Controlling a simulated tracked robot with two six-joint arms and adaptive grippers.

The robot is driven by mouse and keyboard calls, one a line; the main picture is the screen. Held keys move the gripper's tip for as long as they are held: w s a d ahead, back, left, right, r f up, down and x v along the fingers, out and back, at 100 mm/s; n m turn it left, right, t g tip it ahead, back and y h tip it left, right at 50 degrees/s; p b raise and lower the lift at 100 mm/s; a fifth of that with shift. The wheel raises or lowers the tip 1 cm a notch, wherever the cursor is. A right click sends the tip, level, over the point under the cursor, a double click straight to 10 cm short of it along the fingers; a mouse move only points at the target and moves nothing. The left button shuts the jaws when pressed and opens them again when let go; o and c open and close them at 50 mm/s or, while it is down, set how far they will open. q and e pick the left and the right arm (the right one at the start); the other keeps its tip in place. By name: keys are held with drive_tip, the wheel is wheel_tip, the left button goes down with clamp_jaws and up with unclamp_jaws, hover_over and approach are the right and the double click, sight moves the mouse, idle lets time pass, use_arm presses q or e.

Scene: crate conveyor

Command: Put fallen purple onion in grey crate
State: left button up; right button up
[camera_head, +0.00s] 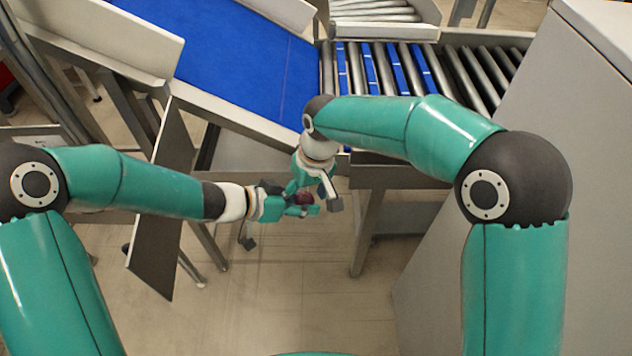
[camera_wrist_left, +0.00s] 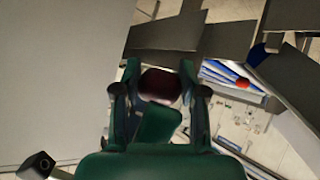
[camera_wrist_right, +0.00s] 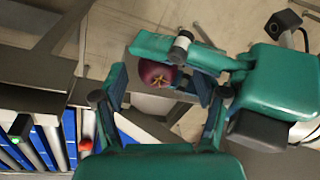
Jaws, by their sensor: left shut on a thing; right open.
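The purple onion (camera_head: 304,197) is dark and round, held in my left gripper (camera_head: 300,204) in front of the conveyor. In the left wrist view the onion (camera_wrist_left: 160,86) sits between the two fingers. My right gripper (camera_head: 316,192) is open close to it. In the right wrist view the onion (camera_wrist_right: 157,73) shows beyond and between the spread right fingers, with the left gripper's fingers (camera_wrist_right: 180,68) on it. I cannot tell whether the right fingers touch it. I cannot make out a grey crate for certain in any view.
A blue belt (camera_head: 230,50) slopes down to a roller conveyor (camera_head: 420,70) with blue strips. A small red thing (camera_wrist_right: 86,144) lies by the rollers. A tall grey cabinet (camera_head: 540,150) stands at the right. The floor (camera_head: 290,290) below the grippers is open.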

drive_tip(key=shift+a+f, duration=0.1)
drive_tip(key=shift+f, duration=0.4)
drive_tip(key=c, duration=1.2)
use_arm(q)
drive_tip(key=o, duration=1.2)
use_arm(e)
drive_tip(key=shift+c, duration=0.6)
